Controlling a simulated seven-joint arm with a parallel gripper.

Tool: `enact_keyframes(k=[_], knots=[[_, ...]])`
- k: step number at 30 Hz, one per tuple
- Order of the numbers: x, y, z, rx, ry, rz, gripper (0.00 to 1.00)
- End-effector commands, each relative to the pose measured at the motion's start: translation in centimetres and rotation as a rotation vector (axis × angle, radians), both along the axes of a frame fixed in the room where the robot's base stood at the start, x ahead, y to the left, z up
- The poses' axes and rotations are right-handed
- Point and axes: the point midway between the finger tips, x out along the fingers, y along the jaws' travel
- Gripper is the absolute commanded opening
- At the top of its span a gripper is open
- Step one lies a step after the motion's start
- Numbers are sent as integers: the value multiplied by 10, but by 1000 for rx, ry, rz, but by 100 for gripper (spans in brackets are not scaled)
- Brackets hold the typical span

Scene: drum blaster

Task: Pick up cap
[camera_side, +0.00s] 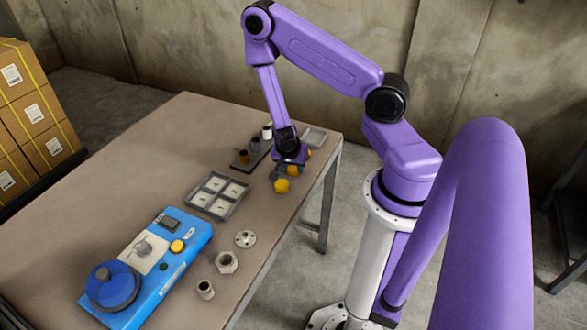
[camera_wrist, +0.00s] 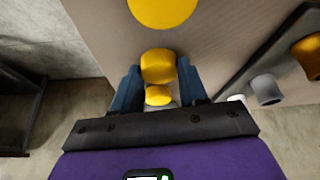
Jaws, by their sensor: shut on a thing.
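Yellow caps stand in a row near the table's right edge. My gripper (camera_side: 291,170) points down over the row. In the wrist view its two blue fingers (camera_wrist: 160,78) are shut on the middle yellow cap (camera_wrist: 158,66), one finger on each side. A second cap (camera_wrist: 163,10) stands beyond the fingertips at the top of the wrist view; in the side view this front cap (camera_side: 281,185) is clear of the gripper. A third yellow cap (camera_wrist: 158,95) shows between the fingers, lower in the picture. Whether the held cap touches the table cannot be told.
Beside the gripper is a dark rack (camera_side: 240,163) with several cylinders. A four-compartment tray (camera_side: 217,194), a blue device (camera_side: 172,262), a round plate (camera_side: 245,239), a nut (camera_side: 227,262) and a small cylinder (camera_side: 205,289) lie nearer. A grey tray (camera_side: 315,136) is behind. The table's left is clear.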

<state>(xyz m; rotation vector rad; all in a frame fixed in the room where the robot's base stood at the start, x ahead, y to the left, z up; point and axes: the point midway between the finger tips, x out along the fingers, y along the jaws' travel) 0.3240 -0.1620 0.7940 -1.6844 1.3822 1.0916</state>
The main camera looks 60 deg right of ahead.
Motion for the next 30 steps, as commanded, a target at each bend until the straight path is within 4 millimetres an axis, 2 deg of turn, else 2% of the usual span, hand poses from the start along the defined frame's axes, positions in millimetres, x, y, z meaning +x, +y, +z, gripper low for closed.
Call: enact_keyframes(k=[8, 13, 24, 30], knots=[[0, 0, 2, 0, -1, 0, 14], [1, 0, 12, 0, -2, -1, 14], [1, 0, 62, 0, -4, -2, 14], [1, 0, 82, -1, -4, -2, 14]])
